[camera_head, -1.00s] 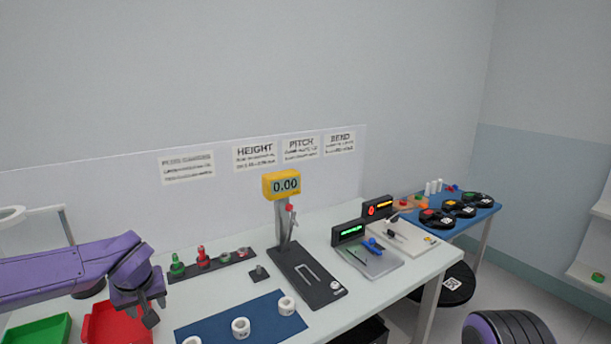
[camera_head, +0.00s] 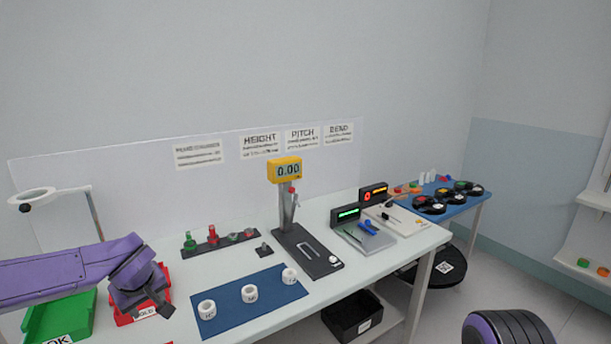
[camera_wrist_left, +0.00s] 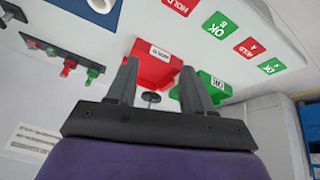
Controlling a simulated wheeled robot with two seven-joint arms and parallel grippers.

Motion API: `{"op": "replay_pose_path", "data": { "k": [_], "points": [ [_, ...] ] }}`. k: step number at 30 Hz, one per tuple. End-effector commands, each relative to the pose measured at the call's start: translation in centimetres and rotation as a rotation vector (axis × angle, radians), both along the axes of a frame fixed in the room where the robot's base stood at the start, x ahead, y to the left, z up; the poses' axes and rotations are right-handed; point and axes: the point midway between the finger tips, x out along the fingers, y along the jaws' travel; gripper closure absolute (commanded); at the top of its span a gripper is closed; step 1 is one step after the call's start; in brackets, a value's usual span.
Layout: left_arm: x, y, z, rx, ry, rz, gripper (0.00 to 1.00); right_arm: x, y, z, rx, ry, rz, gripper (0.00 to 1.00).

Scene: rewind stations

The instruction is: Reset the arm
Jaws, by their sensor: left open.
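My left arm (camera_head: 65,281) is purple and comes in from the left in the head view. My left gripper (camera_head: 158,306) is in front of the red tray, which it partly hides. In the left wrist view my left gripper (camera_wrist_left: 159,70) is open, its two dark fingers apart with nothing held between them. The red tray (camera_wrist_left: 152,72) and green tray (camera_wrist_left: 210,88) show beyond the fingers; I cannot tell the gap. A purple and black part of me is at the lower right of the head view. My right gripper is not in view.
The white bench holds a gauge with a yellow display (camera_head: 285,170) reading 0.00, a blue mat (camera_head: 225,318) with white rolls, and red and green fittings (camera_head: 212,236). A ring lamp (camera_head: 38,196) stands at left. A black bin (camera_head: 355,318) is below.

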Motion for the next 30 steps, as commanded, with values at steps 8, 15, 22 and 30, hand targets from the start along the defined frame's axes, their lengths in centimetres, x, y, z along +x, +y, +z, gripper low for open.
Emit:
{"op": "replay_pose_path", "data": {
  "k": [8, 15, 22, 30],
  "points": [
    [-0.2, 0.3, -1.9, 0.012, -0.179, 0.255, 0.49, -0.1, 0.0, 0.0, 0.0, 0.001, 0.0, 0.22],
    [-5.2, -2.6, -13.3, 0.07, -0.346, 0.32, 0.49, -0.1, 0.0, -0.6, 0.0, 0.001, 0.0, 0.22],
    [-17.6, -5.4, -25.4, 0.031, -0.224, 0.126, 0.49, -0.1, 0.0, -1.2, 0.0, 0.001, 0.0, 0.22],
    [-32.6, -4.6, -32.0, 0.105, 0.121, -0.187, 0.49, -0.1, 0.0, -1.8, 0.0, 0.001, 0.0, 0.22]
  ]
}}
